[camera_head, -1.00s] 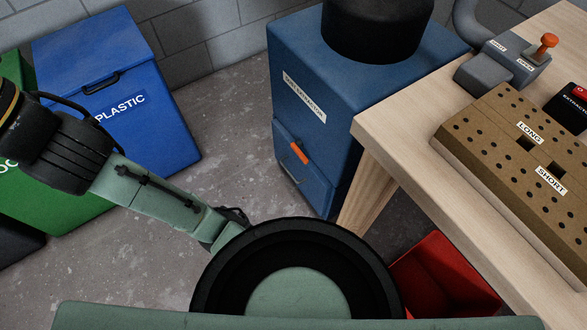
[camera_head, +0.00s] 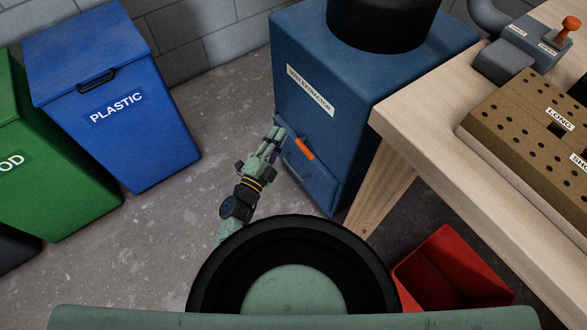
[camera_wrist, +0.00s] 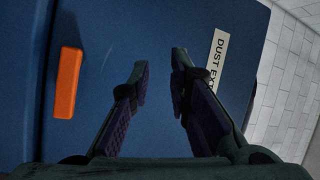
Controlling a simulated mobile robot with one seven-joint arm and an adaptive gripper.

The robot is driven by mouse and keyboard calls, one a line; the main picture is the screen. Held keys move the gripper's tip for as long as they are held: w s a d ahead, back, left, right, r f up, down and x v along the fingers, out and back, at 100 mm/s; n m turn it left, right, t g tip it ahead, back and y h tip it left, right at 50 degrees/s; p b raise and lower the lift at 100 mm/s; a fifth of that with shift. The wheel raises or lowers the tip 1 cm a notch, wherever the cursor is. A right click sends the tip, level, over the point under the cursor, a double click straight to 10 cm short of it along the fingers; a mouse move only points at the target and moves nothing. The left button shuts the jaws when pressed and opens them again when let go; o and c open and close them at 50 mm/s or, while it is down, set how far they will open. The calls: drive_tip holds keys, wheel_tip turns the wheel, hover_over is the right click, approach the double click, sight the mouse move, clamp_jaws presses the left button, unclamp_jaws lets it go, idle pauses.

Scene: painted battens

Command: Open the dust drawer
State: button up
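The blue dust extractor (camera_head: 340,90) stands against the wall with a label on its front. In the wrist view my gripper (camera_wrist: 158,68) is open and empty, facing the blue front. The orange latch (camera_wrist: 68,82) lies left of the fingers there, and the label (camera_wrist: 216,68) lies right. The handle is not visible in the wrist view.
A wooden workbench (camera_head: 420,130) with a drilled block (camera_head: 530,120) is on the right. A red bin (camera_head: 450,272) is under it. A blue plastic bin (camera_head: 110,95) and a green bin (camera_head: 45,170) are at left. Floor between bins and extractor is clear.

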drive_tip(key=s+f+m+g+h+b, duration=0.35)
drive_tip(key=f+m+g, duration=0.2)
drive_tip(key=f, duration=0.75)
drive_tip(key=m+g+b, duration=0.3)
drive_tip(key=b, duration=0.4)
approach(296, 172)
drive_tip(key=shift+m, duration=0.25)
drive_tip(key=x, duration=1)
drive_tip(key=shift+w+f, duration=0.1)
drive_tip(key=shift+f, duration=0.25)
drive_tip(key=shift+c, duration=0.3)
clamp_jaws()
